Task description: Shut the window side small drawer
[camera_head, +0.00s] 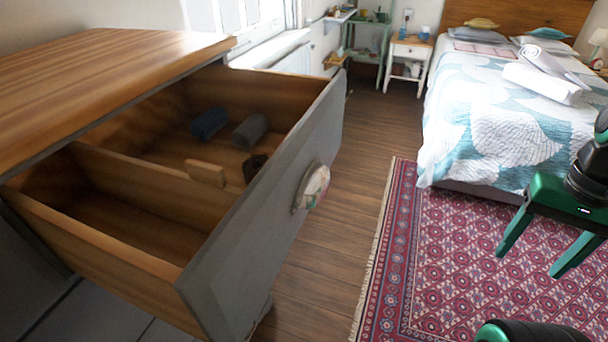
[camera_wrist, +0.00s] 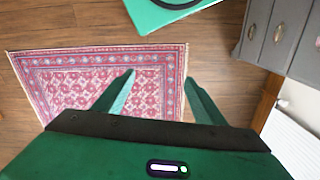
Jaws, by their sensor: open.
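A drawer (camera_head: 256,222) stands pulled far out of the wood-topped grey dresser (camera_head: 95,75) at the left of the head view. Inside are a wooden divider, a blue rolled cloth (camera_head: 209,122), a grey rolled cloth (camera_head: 250,130), a small wooden block (camera_head: 205,173) and a dark item (camera_head: 254,167). My gripper (camera_head: 532,262) is open and empty, well to the right of the drawer and apart from it. In the wrist view its two green fingers (camera_wrist: 159,77) are spread over the floor and rug.
The window (camera_head: 240,15) is behind the dresser. A patterned rug (camera_head: 420,290) lies below my gripper, and a bed (camera_head: 490,110) is beyond. Bare wooden floor (camera_head: 345,190) separates drawer and rug. Grey drawer fronts (camera_wrist: 270,30) and a white radiator (camera_wrist: 290,145) show in the wrist view.

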